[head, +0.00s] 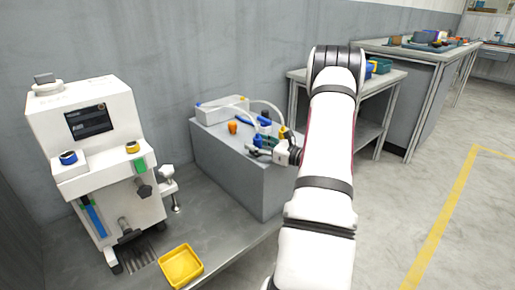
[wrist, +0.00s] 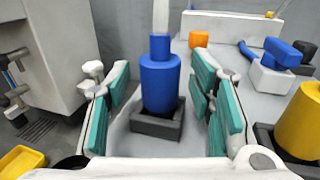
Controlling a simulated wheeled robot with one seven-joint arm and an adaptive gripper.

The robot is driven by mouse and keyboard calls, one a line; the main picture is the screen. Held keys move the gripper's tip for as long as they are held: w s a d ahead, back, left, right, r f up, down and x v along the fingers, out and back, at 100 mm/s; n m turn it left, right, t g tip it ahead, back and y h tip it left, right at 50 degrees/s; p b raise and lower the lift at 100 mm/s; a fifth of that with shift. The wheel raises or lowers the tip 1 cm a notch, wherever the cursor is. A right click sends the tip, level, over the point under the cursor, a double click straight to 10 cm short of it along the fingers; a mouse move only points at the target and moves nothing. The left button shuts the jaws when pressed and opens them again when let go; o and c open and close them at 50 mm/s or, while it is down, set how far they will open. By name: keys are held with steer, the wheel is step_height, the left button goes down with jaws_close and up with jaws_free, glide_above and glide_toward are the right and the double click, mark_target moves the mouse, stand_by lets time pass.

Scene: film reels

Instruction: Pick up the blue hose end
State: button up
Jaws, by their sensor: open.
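The blue hose end (wrist: 160,82) stands upright in a dark square holder (wrist: 158,128) on the grey bench, and a pale hose rises from its top. In the wrist view my gripper (wrist: 160,108) is open, with teal finger pads to the left and right of the blue hose end. Gaps show on both sides, so the pads do not appear to touch it. In the head view my gripper (head: 264,146) is low over the front of the bench, and the blue hose end (head: 257,141) is small and partly hidden by it.
A yellow hose end (wrist: 302,122) stands in its own holder at the right. An orange piece (wrist: 199,39) and a white block with blue and black parts (wrist: 272,75) lie behind. A white machine (head: 100,150) and a yellow tray (head: 181,267) are at the left.

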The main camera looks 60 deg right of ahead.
jaws_close()
steer(key=shift+r, duration=0.1)
